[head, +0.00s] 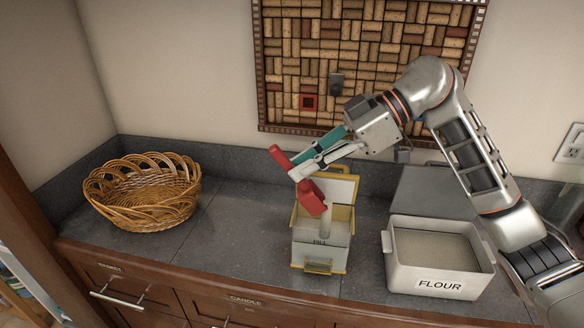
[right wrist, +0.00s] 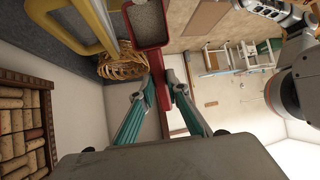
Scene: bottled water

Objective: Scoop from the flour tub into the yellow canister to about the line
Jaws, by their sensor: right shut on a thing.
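My right gripper (head: 303,163) is shut on the handle of a red scoop (head: 311,198) and holds it over the yellow canister (head: 350,218). The scoop is tilted, and a pale stream of flour seems to fall from its lip into the canister. In the right wrist view the scoop's bowl (right wrist: 150,20) still holds flour, and its handle runs between the teal fingers. The white flour tub (head: 440,281), labelled FLOUR, is open and holds flour at the right.
A wicker basket (head: 145,205) stands on the left of the grey counter (head: 240,240). A grey panel (head: 424,190) leans at the wall behind the tub. A cork board (head: 360,60) hangs above. The counter between basket and canister is clear.

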